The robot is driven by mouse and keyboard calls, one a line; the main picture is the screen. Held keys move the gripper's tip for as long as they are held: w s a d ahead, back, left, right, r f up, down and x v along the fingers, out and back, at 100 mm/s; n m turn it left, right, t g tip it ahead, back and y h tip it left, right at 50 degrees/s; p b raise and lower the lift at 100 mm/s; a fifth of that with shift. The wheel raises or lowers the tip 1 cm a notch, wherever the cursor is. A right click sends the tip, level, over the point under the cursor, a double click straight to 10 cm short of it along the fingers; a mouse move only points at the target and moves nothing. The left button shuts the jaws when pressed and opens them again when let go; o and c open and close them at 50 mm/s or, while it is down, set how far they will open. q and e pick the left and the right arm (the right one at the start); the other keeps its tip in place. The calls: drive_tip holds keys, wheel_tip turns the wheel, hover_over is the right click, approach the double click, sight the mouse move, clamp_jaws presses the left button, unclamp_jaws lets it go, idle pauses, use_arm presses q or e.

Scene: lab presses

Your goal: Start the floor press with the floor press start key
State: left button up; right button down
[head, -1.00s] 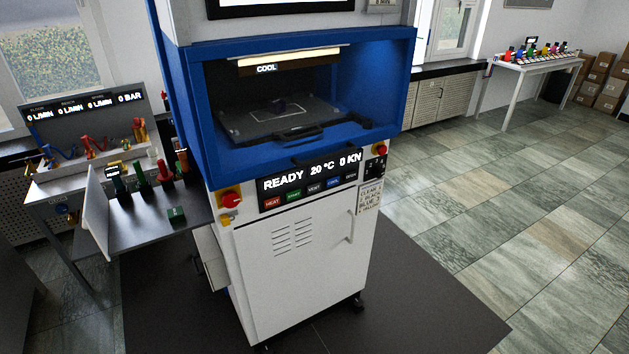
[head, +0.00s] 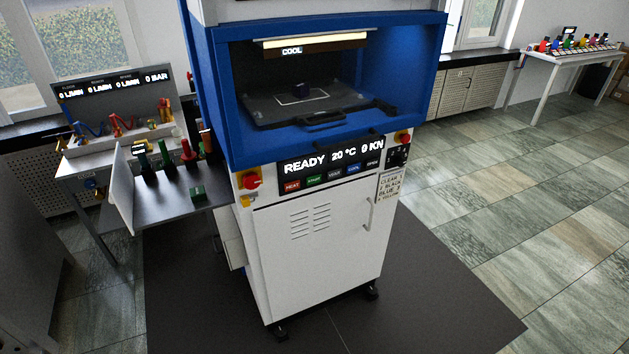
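The floor press (head: 318,245) is a white cabinet on casters with a blue-framed open chamber (head: 215,90). Its display (head: 331,157) reads READY, 20 °C and 0 KN. Below the display is a row of keys. The green start key (head: 314,179) sits between the red HEAT key (head: 292,186) and a dark VENT key (head: 334,174). A blue COOL key (head: 353,169) and a dark OPEN key (head: 373,163) follow to the right. Neither gripper is in view.
A dark side shelf (head: 170,207) with green and red tools adjoins the press's left. A red knob (head: 252,181) is at the panel's left, another (head: 403,137) at its right. A bench with gauges (head: 115,85) stands far left. The tiled floor at right is clear.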

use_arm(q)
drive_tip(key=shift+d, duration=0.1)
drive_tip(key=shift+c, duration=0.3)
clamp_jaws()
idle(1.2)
